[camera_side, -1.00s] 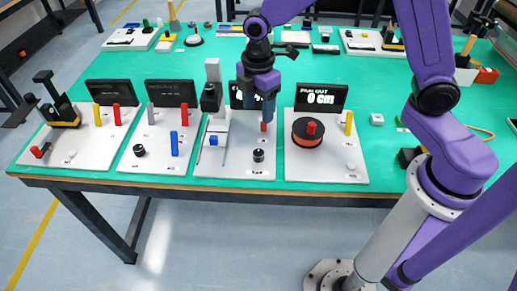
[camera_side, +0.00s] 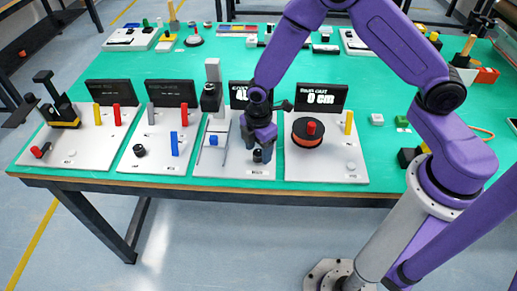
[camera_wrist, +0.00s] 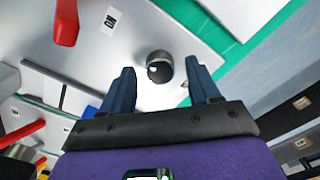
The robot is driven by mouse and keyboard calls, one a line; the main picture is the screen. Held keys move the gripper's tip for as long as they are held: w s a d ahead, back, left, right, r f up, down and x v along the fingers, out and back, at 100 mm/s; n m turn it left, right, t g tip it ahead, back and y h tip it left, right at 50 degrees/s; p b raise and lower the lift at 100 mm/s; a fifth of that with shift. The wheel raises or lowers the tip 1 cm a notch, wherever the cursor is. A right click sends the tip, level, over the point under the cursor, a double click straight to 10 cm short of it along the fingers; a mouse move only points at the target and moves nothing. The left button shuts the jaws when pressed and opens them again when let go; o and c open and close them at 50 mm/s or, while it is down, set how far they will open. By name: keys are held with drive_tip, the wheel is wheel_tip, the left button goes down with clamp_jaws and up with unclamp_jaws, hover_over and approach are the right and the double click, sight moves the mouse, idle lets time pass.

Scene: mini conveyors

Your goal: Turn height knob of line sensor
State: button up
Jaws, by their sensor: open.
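The black knob (camera_side: 258,156) stands near the front right of the third white board (camera_side: 212,170), which also carries a grey post with a black sensor head (camera_side: 211,98). My gripper (camera_side: 260,142) hangs over that knob and partly covers it in the side view. In the wrist view, the round knob (camera_wrist: 159,67) shows between the two dark fingertips of my gripper (camera_wrist: 160,72), with a gap on each side. The fingers are apart and hold nothing. How far the fingertips reach down beside the knob is unclear.
Left of the knob is a blue block (camera_side: 213,140) between rails. A red handle (camera_wrist: 65,22) shows near my left finger in the wrist view. The board on the right carries an orange and black spool (camera_side: 308,135). The table edge is close in front.

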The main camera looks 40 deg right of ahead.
drive_tip(key=shift+f, duration=0.3)
drive_tip(key=c, duration=1)
drive_tip(key=shift+c, duration=0.2)
drive_tip(key=m, duration=1.1)
drive_tip(key=shift+m, duration=0.3)
